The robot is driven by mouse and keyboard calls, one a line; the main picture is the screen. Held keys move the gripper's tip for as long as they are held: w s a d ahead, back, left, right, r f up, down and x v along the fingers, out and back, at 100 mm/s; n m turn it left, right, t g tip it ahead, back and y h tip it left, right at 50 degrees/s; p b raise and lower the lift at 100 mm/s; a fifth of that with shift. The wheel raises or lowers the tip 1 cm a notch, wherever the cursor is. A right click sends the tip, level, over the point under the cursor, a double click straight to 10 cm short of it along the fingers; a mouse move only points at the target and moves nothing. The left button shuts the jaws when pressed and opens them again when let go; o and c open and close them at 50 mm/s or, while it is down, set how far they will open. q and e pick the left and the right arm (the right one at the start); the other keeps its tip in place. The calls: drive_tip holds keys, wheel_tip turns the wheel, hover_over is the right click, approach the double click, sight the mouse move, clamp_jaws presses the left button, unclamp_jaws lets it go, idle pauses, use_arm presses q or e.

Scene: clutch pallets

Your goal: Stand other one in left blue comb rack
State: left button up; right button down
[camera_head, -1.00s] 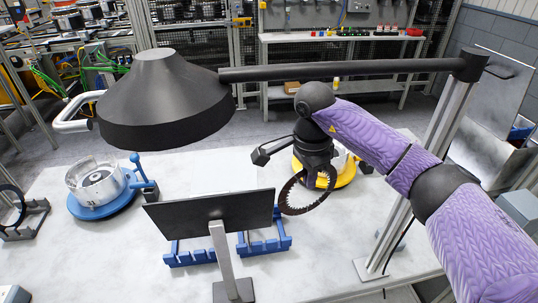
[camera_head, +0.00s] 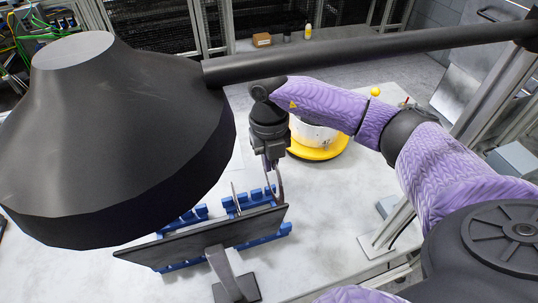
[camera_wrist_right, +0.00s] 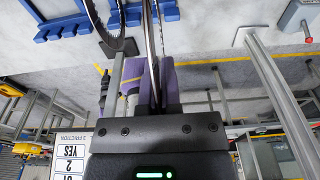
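My right gripper (camera_head: 270,165) is shut on a thin ring plate (camera_head: 279,186), which hangs upright and nearly edge-on. The fingers (camera_wrist_right: 152,85) clasp its edge in the wrist view. The plate is above the right blue comb rack (camera_head: 250,200); I cannot tell whether it touches the rack. A thin upright edge (camera_head: 236,196), perhaps another plate, shows at that rack. The left blue comb rack (camera_head: 184,222) is partly hidden by the black lamp shade and the dark panel. A dark toothed ring (camera_wrist_right: 119,40) shows left of the fingers in the wrist view. My left gripper is out of view.
The big black lamp shade (camera_head: 120,140) and its bar (camera_head: 380,52) cover much of the upper left. A dark panel on a stand (camera_head: 205,238) is in front of the racks. A yellow-based round housing (camera_head: 318,150) stands behind my gripper. The table's right middle is clear.

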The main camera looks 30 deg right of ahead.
sight(270, 185)
wheel_tip(270, 185, down, 6)
drive_tip(key=b, duration=0.4)
drive_tip(key=shift+r, duration=0.25)
drive_tip(key=shift+f+b, duration=2.1)
drive_tip(key=shift+f, duration=0.85)
drive_tip(key=c, duration=0.7)
unclamp_jaws()
drive_tip(key=shift+c, duration=0.2)
wheel_tip(270, 185, up, 8)
drive_tip(key=p, duration=0.7)
drive_tip(key=shift+r, duration=0.2)
drive_tip(key=shift+f, duration=0.15)
